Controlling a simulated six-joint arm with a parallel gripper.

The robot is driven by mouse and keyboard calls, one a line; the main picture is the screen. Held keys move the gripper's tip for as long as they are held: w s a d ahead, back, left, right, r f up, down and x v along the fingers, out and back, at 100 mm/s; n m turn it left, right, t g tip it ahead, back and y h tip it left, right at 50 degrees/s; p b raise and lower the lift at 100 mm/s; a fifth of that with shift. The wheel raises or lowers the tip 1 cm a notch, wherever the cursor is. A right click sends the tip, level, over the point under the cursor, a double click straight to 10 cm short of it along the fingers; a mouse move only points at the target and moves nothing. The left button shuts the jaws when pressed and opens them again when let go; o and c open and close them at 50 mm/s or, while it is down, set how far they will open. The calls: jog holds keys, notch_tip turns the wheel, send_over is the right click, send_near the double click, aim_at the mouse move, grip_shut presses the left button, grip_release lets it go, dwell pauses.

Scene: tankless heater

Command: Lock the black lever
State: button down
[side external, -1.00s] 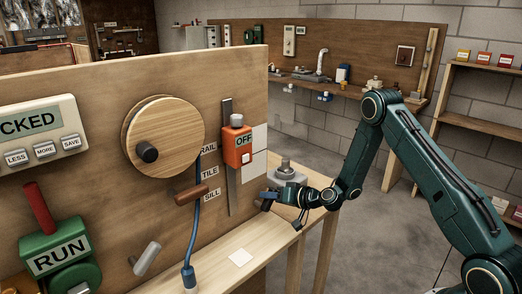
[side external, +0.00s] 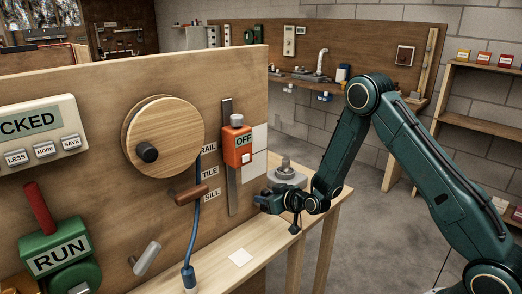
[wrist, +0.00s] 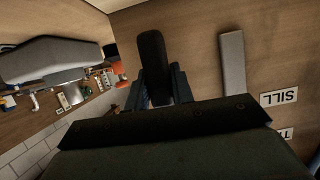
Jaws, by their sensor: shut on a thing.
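In the wrist view, a black lever (wrist: 151,52) with a rounded end stands out between the two fingers of my gripper (wrist: 153,88). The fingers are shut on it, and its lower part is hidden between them. In the side external view, my gripper (side external: 266,202) is at the right edge of the wooden panel, low down. The lever cannot be made out there, hidden by my gripper or too small to tell.
The panel (side external: 85,75) carries an orange OFF box (side external: 238,146) on a grey rail (side external: 232,195), a wooden disc (side external: 175,128) and a brown handle (side external: 191,195). A grey fixture (side external: 287,174) stands close behind my gripper. The bench (side external: 225,262) below is mostly clear.

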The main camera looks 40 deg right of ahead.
jog(key=shift+a, duration=0.1)
dwell(0.5)
jog(key=c, duration=1.2)
grip_release()
jog(key=shift+s, duration=0.1)
jog(key=v, duration=1.1)
jog(key=shift+s+r, duration=0.25)
jog(key=shift+s, duration=0.1)
jog(key=shift+a+r, duration=0.1)
jog(key=shift+a, duration=0.05)
